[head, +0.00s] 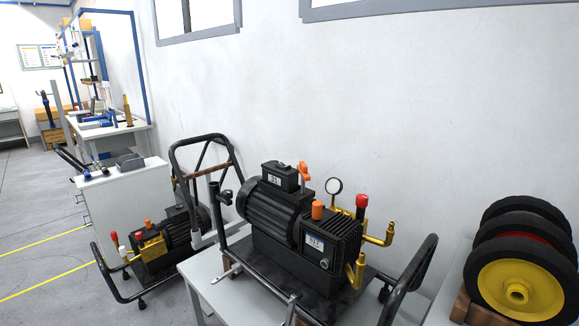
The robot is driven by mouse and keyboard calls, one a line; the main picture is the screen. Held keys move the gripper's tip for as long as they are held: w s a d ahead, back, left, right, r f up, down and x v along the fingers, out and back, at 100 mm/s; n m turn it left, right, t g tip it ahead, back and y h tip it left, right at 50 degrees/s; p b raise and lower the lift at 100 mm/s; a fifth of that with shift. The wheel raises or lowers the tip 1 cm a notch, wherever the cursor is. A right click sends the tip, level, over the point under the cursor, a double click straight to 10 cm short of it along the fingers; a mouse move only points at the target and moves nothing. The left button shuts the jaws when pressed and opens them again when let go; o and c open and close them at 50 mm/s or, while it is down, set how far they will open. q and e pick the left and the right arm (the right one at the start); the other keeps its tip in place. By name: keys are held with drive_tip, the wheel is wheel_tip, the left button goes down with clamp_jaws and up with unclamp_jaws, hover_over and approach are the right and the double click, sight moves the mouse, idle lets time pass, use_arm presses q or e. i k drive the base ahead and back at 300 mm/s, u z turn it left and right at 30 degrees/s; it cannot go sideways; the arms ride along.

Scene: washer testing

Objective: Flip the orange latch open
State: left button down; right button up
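A black pump (300,230) with a ribbed motor stands on a wheeled frame on a light table. An orange latch-like piece (304,173) stands upright on top of it, beside the black box on the motor. A short orange cap (317,210) sits lower, near the round gauge (333,186). I cannot tell for certain which orange part is the latch, nor its exact position. Neither of my grippers shows clearly in the head view, and nothing touches the orange parts.
A red-topped fitting (361,203) and brass pipes (380,238) stick out at the pump's right. Black wheels with a yellow hub (517,291) stand at the far right. A second pump (165,243) on a cart is at the left. The white wall is close behind.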

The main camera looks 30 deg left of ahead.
sight(302, 168)
drive_tip(key=u, duration=2.45)
drive_tip(key=i, duration=0.85)
drive_tip(key=z, duration=2.6)
